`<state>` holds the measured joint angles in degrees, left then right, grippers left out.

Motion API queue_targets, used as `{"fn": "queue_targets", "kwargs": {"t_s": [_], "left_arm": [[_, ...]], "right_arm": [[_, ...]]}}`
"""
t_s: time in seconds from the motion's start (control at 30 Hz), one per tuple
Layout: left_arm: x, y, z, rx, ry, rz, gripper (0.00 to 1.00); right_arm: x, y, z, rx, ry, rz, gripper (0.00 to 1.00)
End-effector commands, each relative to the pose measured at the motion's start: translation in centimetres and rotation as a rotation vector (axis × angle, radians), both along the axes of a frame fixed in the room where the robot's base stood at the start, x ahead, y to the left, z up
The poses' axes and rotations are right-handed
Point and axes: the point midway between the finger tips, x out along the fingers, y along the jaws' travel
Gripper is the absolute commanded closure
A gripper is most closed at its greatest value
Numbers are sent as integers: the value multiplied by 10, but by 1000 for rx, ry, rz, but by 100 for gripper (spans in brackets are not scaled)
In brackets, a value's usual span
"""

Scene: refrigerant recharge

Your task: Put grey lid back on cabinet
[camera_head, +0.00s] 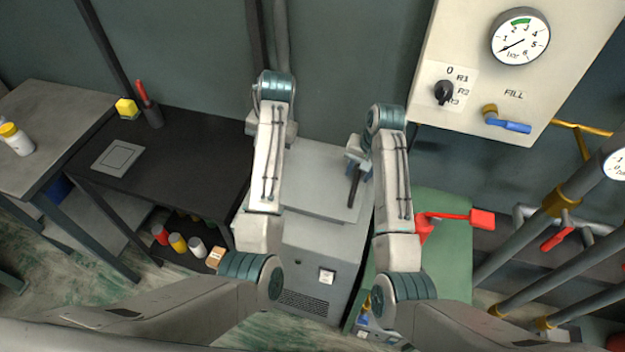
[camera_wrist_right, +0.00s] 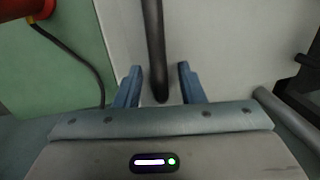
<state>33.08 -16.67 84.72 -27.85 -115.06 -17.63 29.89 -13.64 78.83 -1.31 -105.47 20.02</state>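The grey cabinet (camera_head: 312,252) stands in the middle of the head view, with a vent and a small white switch plate on its front. The flat grey lid (camera_head: 318,188) lies on its top, with a black bar handle (camera_head: 354,188) at its right side. My right gripper (camera_head: 358,162) is over the handle. In the right wrist view, the handle (camera_wrist_right: 154,45) runs between the two blue fingers (camera_wrist_right: 158,84), with a gap on each side. My left arm reaches to the cabinet's back left, and its fingers are hidden behind the arm.
A black table (camera_head: 190,155) with a grey square plate (camera_head: 118,158), a yellow block and a pen cup stands at left. A green unit (camera_head: 440,262) with a red lever (camera_head: 455,218) is close on the right. A gauge panel (camera_head: 520,70) and pipes are beyond.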

Motion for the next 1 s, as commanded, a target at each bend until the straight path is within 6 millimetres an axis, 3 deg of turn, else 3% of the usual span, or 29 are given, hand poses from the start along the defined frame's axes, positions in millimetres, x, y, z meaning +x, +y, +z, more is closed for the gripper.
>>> {"fn": "queue_targets", "kwargs": {"t_s": [0.43,1.0], "left_arm": [[0,0,1,0,0,0,64],[0,0,1,1,0,0,64]], "right_arm": [[-2,-13,64,1,-5,-1,64],[-3,-14,69,1,-4,-1,64]]}}
